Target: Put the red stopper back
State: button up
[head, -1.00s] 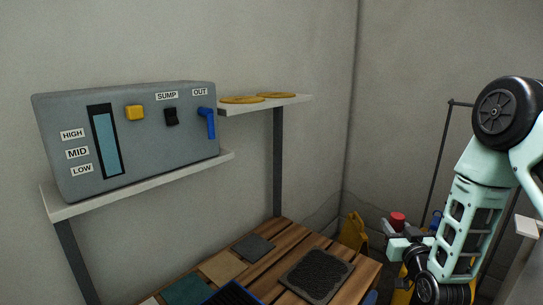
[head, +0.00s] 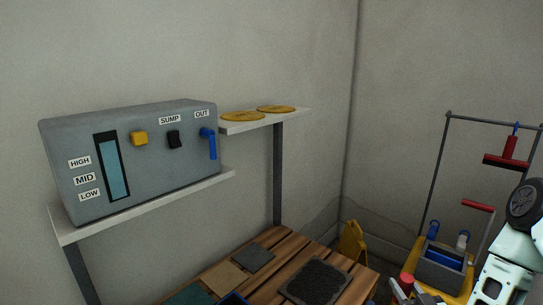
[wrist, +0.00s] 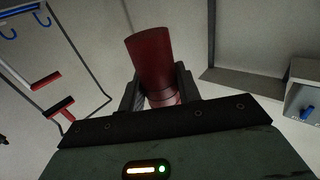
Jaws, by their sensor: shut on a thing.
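The red stopper (wrist: 152,65) stands up between the two dark fingers of my gripper (wrist: 158,92) in the wrist view. The gripper is shut on its lower part, and its top sticks out past the fingertips. In the head view the red stopper (head: 406,280) shows low at the right, beyond the table's right end. My gripper (head: 402,294) is partly cut off there by the bottom edge. No opening that fits the stopper can be made out.
A grey control box (head: 70,135) with a level window sits on a wall shelf (head: 150,212). A wooden table (head: 285,250) holds several mats. A yellow cart (head: 412,262) with a tall rack and red and blue tools stands at the right. A yellow sign (head: 353,243) stands near the corner.

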jog(key=s+a+f+m+h, duration=0.1)
jog(key=s+a+f, duration=0.1)
jog(key=s, duration=0.6)
jog(key=shift+s+f+h, duration=0.25)
jog(key=shift+f+h, duration=0.15)
jog(key=shift+a, duration=0.1)
